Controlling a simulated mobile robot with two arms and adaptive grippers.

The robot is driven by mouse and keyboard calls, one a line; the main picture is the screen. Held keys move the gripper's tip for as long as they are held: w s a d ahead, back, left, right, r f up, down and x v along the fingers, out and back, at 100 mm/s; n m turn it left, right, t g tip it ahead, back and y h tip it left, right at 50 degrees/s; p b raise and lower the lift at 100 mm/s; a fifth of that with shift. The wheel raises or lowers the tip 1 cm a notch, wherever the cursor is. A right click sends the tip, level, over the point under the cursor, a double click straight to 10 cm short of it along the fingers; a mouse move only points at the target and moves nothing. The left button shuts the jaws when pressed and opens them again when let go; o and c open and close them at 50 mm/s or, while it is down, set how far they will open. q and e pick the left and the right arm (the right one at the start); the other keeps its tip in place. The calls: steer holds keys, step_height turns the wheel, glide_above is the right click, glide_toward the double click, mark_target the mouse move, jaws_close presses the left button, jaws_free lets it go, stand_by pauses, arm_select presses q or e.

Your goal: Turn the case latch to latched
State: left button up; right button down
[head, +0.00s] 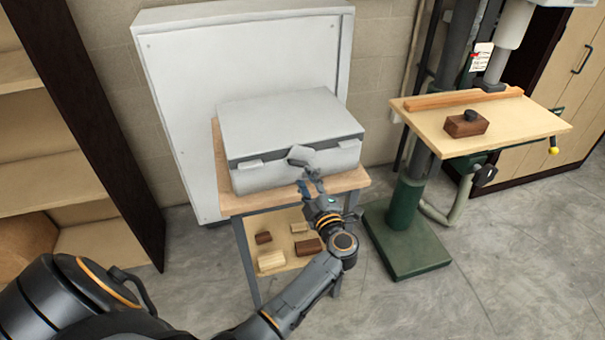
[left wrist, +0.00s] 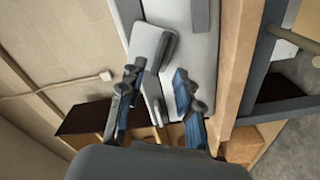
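A light grey case (head: 290,125) with a dark band under its lid lies closed on a small wooden-topped table. The case latch (head: 301,155) is a grey piece on the front face, sitting at a tilt; its state cannot be read for sure. My left gripper (head: 311,186) is just in front of and below the latch. In the left wrist view the latch (left wrist: 150,45) lies ahead of my left gripper (left wrist: 158,78). Its two blue-grey fingers are spread, with part of the latch showing between them. Contact cannot be told. My right gripper is not in view.
The table (head: 352,180) has a lower shelf with several wood blocks (head: 271,261). A white panel (head: 180,110) stands behind. A drill press with a wooden worktable (head: 545,122) is at the right, its green base (head: 405,245) on the floor. Shelves (head: 25,140) stand at the left.

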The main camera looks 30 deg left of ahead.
mark_target(300, 166)
arm_select(q)
steer(key=b+x, duration=0.1)
steer(key=x, duration=0.3)
steer(key=shift+w+a, duration=0.3)
jaws_close()
